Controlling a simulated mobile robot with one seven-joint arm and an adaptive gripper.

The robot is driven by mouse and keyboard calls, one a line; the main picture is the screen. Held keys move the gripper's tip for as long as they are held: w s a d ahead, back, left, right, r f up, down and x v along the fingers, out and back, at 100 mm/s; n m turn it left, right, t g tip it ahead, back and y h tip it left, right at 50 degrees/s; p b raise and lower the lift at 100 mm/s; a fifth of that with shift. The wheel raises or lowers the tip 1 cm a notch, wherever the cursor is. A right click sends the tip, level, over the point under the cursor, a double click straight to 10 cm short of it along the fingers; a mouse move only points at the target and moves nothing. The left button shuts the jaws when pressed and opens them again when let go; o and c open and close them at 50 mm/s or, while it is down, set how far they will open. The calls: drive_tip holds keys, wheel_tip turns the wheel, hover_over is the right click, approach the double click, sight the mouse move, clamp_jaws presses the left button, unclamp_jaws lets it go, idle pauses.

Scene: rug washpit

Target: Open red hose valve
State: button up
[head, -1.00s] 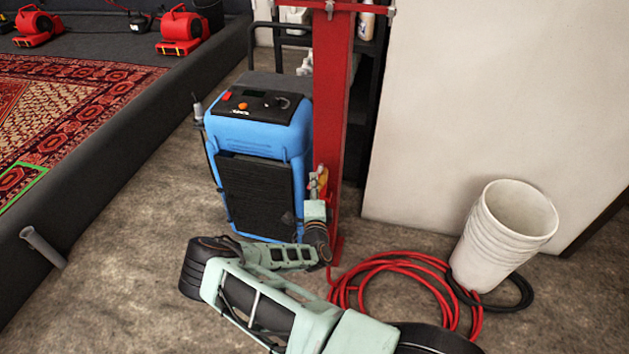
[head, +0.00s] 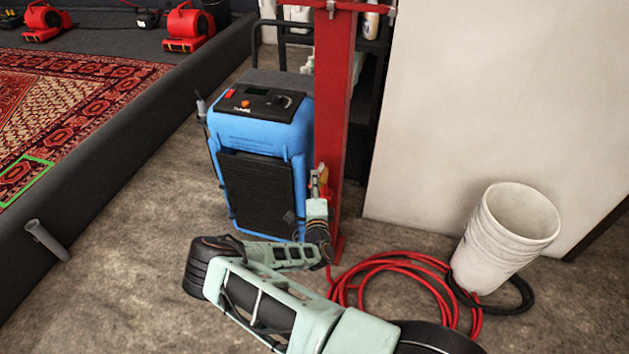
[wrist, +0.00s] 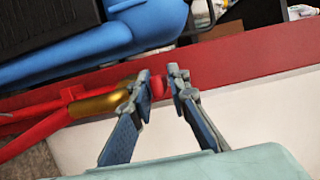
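The red hose valve has a brass body (wrist: 100,103), which runs along the red post in the wrist view. A small red part (wrist: 158,86), apparently the valve's handle, sits just beyond the body. My gripper (wrist: 161,82) has its fingertips on either side of this part, with only a narrow gap between them. I cannot tell whether both fingers press on it. In the head view my gripper (head: 317,188) is at the low part of the post, and the brass-coloured valve (head: 324,182) shows only partly beside it.
A red post (head: 338,110) stands beside a blue machine (head: 262,130). A coiled red hose (head: 385,262) and a white bucket (head: 507,238) are on the floor at right. A white wall (head: 490,100) is behind. Open floor (head: 130,220) lies at left.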

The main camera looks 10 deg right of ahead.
drive_tip(key=shift+o, duration=0.5)
drive_tip(key=shift+s+a, duration=0.1)
drive_tip(key=shift+s, duration=0.1)
drive_tip(key=s+a, duration=0.1)
drive_tip(key=s, duration=1)
drive_tip(key=shift+s+a, duration=0.15)
drive_tip(key=shift+s, duration=0.15)
